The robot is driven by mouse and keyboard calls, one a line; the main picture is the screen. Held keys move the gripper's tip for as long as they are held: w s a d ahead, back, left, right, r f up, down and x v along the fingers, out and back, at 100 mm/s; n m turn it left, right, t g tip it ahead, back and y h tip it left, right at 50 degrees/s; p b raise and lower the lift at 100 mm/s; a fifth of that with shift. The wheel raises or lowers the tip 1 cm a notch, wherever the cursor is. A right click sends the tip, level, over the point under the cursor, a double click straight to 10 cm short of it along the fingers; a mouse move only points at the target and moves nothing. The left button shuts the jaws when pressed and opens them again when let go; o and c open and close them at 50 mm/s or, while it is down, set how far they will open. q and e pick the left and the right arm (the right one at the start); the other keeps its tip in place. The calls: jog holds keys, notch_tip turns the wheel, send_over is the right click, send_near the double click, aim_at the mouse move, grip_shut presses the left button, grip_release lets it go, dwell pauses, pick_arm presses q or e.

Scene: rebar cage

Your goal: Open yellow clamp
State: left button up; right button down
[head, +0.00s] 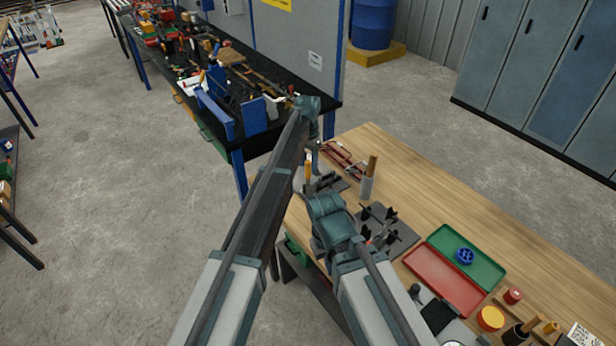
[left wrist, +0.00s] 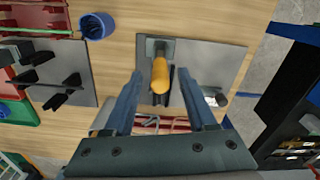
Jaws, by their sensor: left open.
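The yellow clamp shows in the left wrist view as a rounded orange-yellow handle (left wrist: 160,76) standing on a grey plate (left wrist: 221,60). A dark part shows beside the handle. In the head view the handle (head: 308,171) is partly hidden by my arm. My left gripper (left wrist: 159,85) is open, with one finger on each side of the handle; I cannot tell whether either touches it.
A plate with dark toggle clamps (head: 384,222) lies to the right, then a red tray (head: 440,281) and a green tray (head: 488,262). A blue cup (left wrist: 97,26) shows in the wrist view.

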pick_arm(q)
notch_tip(320, 180, down, 2)
jog(key=shift+f+b, duration=0.15)
jog(key=shift+b, duration=0.55)
grip_shut()
dwell(0.9)
